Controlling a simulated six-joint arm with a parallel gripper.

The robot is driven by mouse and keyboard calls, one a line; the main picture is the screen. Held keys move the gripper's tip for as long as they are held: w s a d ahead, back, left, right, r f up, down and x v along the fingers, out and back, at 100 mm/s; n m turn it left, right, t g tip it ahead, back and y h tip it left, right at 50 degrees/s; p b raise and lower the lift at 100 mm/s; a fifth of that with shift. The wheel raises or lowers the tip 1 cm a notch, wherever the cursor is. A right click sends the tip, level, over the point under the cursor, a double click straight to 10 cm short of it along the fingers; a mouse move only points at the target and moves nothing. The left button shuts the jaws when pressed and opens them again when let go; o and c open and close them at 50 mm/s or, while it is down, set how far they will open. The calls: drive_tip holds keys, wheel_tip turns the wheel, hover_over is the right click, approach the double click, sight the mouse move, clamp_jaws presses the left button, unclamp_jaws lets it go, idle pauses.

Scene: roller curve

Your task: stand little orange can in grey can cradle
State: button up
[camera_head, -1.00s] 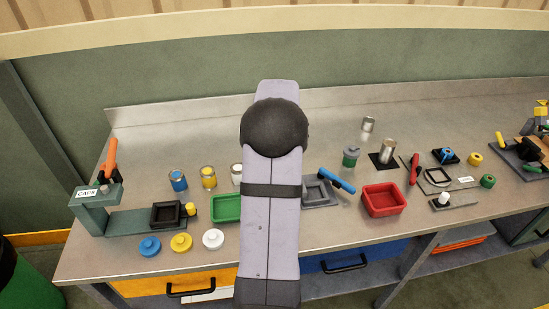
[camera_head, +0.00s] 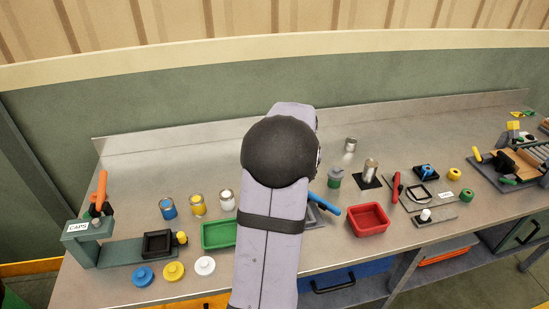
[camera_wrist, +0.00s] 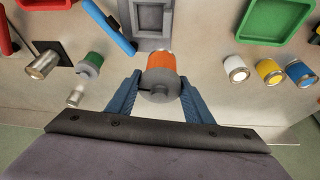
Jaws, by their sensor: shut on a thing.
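The little orange can (camera_wrist: 161,64) is between the two blue fingers of my gripper (camera_wrist: 159,92) in the wrist view. My gripper is shut on it, with a grey round end of the can toward the camera. The grey can cradle (camera_wrist: 153,17), a square block with a recess, lies just beyond the can in the wrist view. I cannot tell the height of the can above the bench. In the head view my arm hides the gripper, the orange can and most of the cradle; only its right edge (camera_head: 316,215) shows beside the blue-handled tool.
The blue-handled tool (camera_wrist: 108,27) lies against the cradle's side. A green tray (camera_head: 217,236) and a red tray (camera_head: 368,221) flank it. A white can (camera_head: 227,201), a yellow can (camera_head: 198,205) and a green-and-grey can (camera_head: 334,178) stand nearby.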

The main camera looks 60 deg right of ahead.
drive_tip(key=shift+s+f+m+g+h, duration=0.15)
drive_tip(key=shift+s+f+m+g, duration=0.45)
drive_tip(key=shift+m, duration=0.65)
drive_tip(key=shift+s+f+m+g+h, duration=0.2)
drive_tip(key=shift+s+f+m+g, duration=0.15)
drive_tip(key=shift+s+f+m, duration=0.65)
drive_tip(key=shift+s+f+m+g+h, duration=0.2)
drive_tip(key=shift+s+m+g, duration=0.35)
drive_tip(key=shift+m, duration=0.9)
drive_tip(key=shift+s+f, duration=0.1)
drive_tip(key=shift+f, duration=0.05)
drive_tip(key=shift+f+b, duration=2)
drive_tip(key=shift+f, duration=0.45)
drive_tip(key=shift+f+b, duration=0.9)
drive_tip(key=shift+b, duration=0.25)
drive_tip(key=shift+a+f+b, duration=0.2)
drive_tip(key=shift+f+b, duration=0.1)
drive_tip(key=shift+f, duration=0.05)
